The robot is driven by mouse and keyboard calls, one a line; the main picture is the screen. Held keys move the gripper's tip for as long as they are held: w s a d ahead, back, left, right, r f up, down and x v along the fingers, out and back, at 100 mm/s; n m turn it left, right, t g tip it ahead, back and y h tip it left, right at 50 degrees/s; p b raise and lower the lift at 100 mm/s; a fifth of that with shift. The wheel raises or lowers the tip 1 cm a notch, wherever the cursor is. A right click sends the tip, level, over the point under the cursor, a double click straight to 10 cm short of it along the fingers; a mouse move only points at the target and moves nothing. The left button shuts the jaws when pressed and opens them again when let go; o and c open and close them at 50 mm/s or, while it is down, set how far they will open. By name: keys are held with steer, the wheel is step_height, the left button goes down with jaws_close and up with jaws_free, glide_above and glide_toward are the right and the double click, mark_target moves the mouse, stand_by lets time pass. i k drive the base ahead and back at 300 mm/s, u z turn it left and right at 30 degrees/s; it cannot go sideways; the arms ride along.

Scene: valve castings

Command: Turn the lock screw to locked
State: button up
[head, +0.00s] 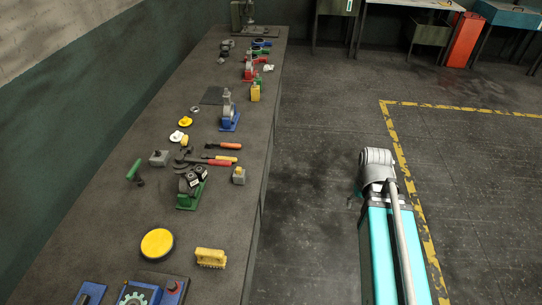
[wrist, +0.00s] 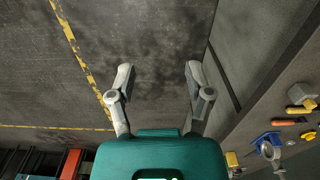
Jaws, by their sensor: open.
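My gripper (wrist: 159,78) is open and empty in the wrist view, its two grey fingers apart over bare floor, well away from the bench. No lock screw can be picked out at this size. Several castings stand on the long dark bench (head: 140,215) in the head view. One is a grey casting on a blue base (head: 229,122), another a dark one on a green base (head: 188,195), and farther back is one with a red base (head: 249,73). The blue-based casting also shows at the right of the wrist view (wrist: 270,145).
Hand tools with red and orange handles (head: 224,146), a yellow disc (head: 157,242), a yellow brush-like block (head: 211,257) and small grey blocks lie on the bench. A wall runs along its left.

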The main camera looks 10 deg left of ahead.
mark_target(185, 138)
steer(key=z, duration=0.65)
steer(key=i, duration=0.9)
steer(key=u, duration=1.55)
